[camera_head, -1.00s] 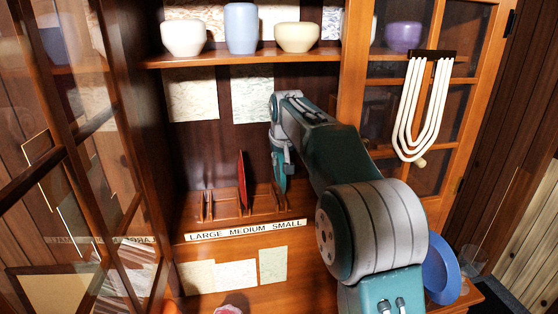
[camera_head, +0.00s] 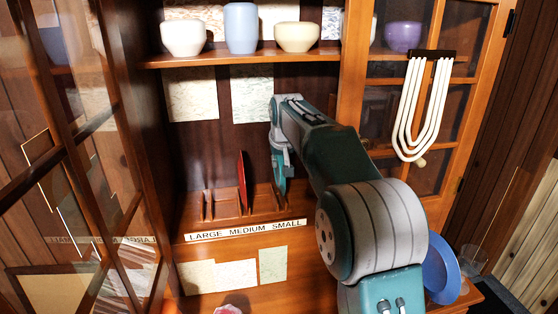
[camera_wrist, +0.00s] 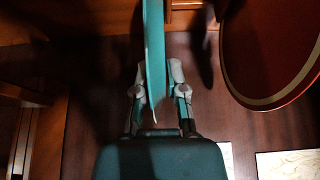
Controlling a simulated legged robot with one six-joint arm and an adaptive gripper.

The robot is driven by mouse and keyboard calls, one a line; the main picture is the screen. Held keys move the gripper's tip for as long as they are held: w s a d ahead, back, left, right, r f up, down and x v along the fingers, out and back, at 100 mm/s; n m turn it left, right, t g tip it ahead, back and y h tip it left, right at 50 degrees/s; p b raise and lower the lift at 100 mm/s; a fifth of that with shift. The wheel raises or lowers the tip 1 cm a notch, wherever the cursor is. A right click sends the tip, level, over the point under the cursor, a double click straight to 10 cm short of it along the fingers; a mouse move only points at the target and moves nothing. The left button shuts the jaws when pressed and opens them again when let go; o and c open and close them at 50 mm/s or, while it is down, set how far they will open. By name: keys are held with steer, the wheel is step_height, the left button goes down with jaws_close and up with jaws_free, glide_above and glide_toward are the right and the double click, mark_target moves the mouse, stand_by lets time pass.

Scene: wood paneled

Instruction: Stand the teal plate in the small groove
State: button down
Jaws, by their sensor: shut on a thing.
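The teal plate (camera_head: 280,172) is seen edge-on and upright at the right end of the wooden rack, above the SMALL part of the label (camera_head: 246,231). My gripper (camera_head: 281,148) is shut on the teal plate from above. In the wrist view the teal plate (camera_wrist: 154,50) stands between the two fingers of my gripper (camera_wrist: 160,78). The small groove is hidden behind the plate and rack, so I cannot tell whether the plate's lower edge is seated in it.
A red plate (camera_head: 242,182) stands in the rack just left of the teal one; it shows large in the wrist view (camera_wrist: 268,45). The shelf above (camera_head: 250,59) carries several vases. Glass doors stand open on both sides.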

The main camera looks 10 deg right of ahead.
steer(key=shift+f, duration=1.75)
steer(key=c, duration=0.6)
jaws_free()
steer(key=shift+f, duration=0.1)
steer(key=v, duration=1.2)
steer(key=shift+a, duration=0.1)
